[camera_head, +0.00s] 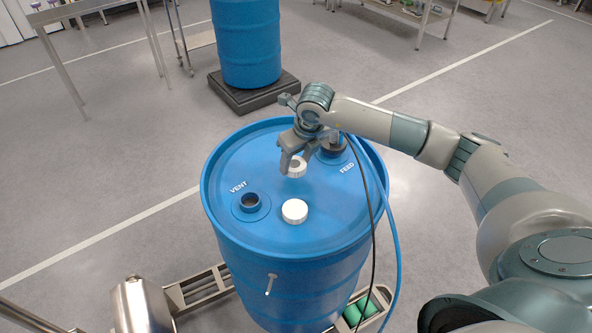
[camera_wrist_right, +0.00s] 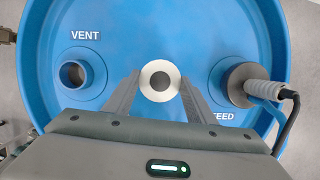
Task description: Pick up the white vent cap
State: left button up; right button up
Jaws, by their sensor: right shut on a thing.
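My right gripper (camera_head: 292,163) is shut on a white cap (camera_head: 297,169) over the blue drum's lid, between the VENT and FEED openings. In the right wrist view this cap (camera_wrist_right: 160,81) shows as a white ring with a grey centre between the fingertips (camera_wrist_right: 158,88). I cannot tell whether it touches the lid. A second white cap (camera_head: 295,211) lies on the lid nearer to me; the gripper hides it in the wrist view. The VENT opening (camera_head: 250,202) is uncovered, at the left of the lid. My left gripper is not in view.
The blue drum (camera_head: 300,285) stands on a roller frame (camera_head: 200,290). A dark fitting (camera_wrist_right: 237,85) with a hose sits on FEED. A blue hose (camera_head: 388,215) and a black cable hang down the right side. Another drum (camera_head: 246,45) and steel tables stand behind.

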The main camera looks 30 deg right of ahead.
pick_arm(q)
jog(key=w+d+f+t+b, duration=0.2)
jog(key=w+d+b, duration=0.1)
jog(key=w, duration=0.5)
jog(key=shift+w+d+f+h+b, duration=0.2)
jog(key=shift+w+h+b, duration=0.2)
jog(key=shift+b, duration=0.25)
pick_arm(e)
jog(key=s+d+r, duration=0.6)
jog(key=s+r, duration=0.1)
jog(key=s, duration=0.3)
jog(key=shift+r, duration=0.4)
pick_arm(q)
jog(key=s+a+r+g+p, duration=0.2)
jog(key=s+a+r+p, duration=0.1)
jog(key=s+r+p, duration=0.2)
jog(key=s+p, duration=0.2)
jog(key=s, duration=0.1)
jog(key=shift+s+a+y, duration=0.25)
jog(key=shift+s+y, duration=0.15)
pick_arm(e)
jog(key=w+a+f+n+y, duration=0.1)
jog(key=w+a+n, duration=0.2)
jog(key=a, duration=0.7)
jog(key=w+a+f+n+g+y, duration=0.1)
jog(key=w+a+n, duration=0.2)
jog(key=a+n, duration=0.3)
jog(key=a, duration=0.4)
jog(key=shift+w+a, duration=0.35)
